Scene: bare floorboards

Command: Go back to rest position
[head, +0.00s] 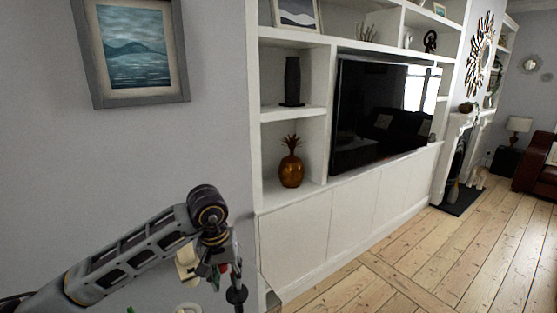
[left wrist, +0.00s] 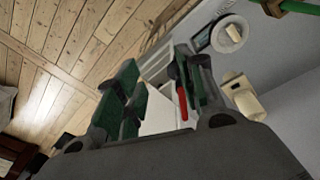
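My left arm comes in from the lower left in the head view, bent at a round dark joint. My left gripper (head: 228,274) hangs below it, partly hidden by the arm, in front of the wall beside the white cabinet. In the left wrist view the gripper (left wrist: 157,80) has its two dark green fingers apart, with the pale cabinet showing through the gap. A red piece (left wrist: 182,104) shows beside the right-hand finger; I cannot tell whether it belongs to the gripper. My right gripper is not in view.
A white shelf unit (head: 310,225) with a television (head: 385,110) and an amber pineapple ornament (head: 291,166) stands ahead. A framed picture (head: 133,45) hangs at left. A cream object (left wrist: 243,97) shows near the gripper. Open floorboards (head: 470,245) lie to the right.

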